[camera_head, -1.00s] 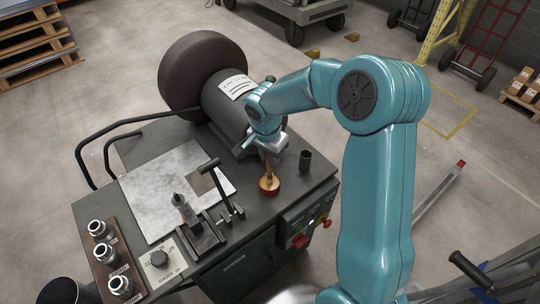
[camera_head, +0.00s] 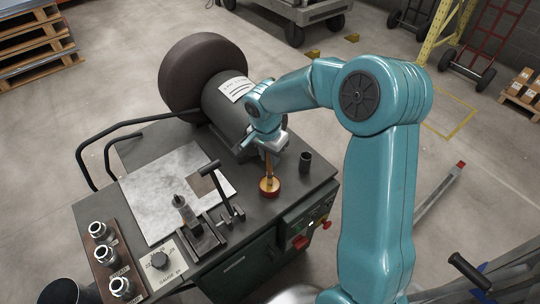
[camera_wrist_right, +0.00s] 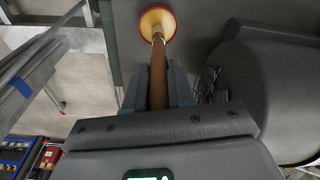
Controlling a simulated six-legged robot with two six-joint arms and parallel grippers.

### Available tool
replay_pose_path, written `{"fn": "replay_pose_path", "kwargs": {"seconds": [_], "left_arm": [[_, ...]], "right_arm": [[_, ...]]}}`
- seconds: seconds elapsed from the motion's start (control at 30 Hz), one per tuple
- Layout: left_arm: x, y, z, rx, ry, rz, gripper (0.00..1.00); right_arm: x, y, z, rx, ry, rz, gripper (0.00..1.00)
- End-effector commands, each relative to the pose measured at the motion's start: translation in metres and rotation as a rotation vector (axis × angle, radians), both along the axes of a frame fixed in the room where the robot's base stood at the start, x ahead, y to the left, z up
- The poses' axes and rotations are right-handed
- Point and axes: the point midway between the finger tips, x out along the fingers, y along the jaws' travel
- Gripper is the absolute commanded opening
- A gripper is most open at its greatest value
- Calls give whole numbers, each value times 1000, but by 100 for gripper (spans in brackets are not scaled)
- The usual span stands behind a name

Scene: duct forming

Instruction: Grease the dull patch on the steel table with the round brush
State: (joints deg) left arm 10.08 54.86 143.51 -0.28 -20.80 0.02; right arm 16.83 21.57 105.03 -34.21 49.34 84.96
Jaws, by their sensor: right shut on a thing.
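My right gripper (camera_head: 268,147) is shut on the wooden handle of the round brush (camera_head: 268,163), which points down. The brush handle also shows between the fingers of my right gripper (camera_wrist_right: 158,92) in the right wrist view. The brush's lower end is at a red-rimmed tin (camera_head: 269,189) with yellow contents, near the bench's right side. In the wrist view the tin (camera_wrist_right: 172,15) surrounds the brush end; its bristles are hidden. A brownish dull patch (camera_head: 202,186) lies on the pale steel table (camera_head: 150,200), left of the tin. My left gripper is not in view.
A dark upright clamp with a lever (camera_head: 230,190) stands at the steel table's near right edge. A large grey drum (camera_head: 222,108) is behind my gripper. A small dark cup (camera_head: 305,162) stands right of the tin. Metal fittings (camera_head: 106,256) line the left edge.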

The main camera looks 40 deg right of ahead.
Motion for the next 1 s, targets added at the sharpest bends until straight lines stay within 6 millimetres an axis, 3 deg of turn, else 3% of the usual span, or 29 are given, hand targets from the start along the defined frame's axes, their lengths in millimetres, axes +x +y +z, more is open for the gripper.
{"fn": "replay_pose_path", "kwargs": {"seconds": [0.6,1.0], "left_arm": [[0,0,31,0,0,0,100],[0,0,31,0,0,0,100]], "right_arm": [[1,0,57,-1,-4,0,0],[1,0,57,0,-3,0,0]]}}
